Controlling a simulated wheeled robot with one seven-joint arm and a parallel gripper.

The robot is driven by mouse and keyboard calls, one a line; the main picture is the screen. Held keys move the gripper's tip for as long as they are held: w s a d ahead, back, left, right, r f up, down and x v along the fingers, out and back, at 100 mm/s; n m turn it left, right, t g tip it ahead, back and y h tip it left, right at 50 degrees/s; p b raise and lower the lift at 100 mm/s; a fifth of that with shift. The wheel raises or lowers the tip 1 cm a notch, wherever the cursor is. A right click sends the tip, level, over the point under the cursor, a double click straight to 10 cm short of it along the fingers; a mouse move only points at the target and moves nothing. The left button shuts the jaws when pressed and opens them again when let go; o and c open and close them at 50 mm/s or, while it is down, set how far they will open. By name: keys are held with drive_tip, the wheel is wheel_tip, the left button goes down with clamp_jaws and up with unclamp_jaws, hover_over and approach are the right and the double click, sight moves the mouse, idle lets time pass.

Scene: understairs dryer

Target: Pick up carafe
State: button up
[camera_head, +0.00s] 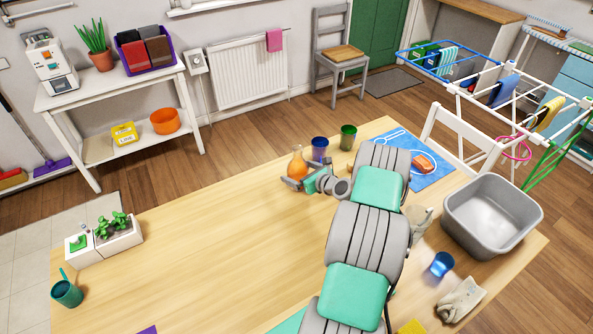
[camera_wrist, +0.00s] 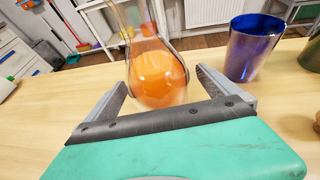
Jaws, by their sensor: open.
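The carafe (camera_wrist: 160,76) is clear glass with a narrow neck and orange contents in its round bottom. In the head view the carafe (camera_head: 297,165) stands on the wooden table near its far edge. My gripper (camera_head: 303,182) is open at the carafe. In the wrist view the fingers of my gripper (camera_wrist: 160,82) are spread on either side of the carafe's round body, with a gap visible at the sides. The carafe looks upright. Whether a finger touches it I cannot tell.
A blue cup (camera_head: 320,148) stands close to the right of the carafe; it is large in the wrist view (camera_wrist: 252,46). A green cup (camera_head: 348,137) is beyond it. A blue mat (camera_head: 432,176) and a grey tub (camera_head: 491,214) are further right. The table's left half (camera_head: 200,235) is mostly clear.

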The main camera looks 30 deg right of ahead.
drive_tip(key=shift+w+a+f, duration=0.1)
drive_tip(key=shift+w, duration=0.2)
drive_tip(key=c, duration=2.1)
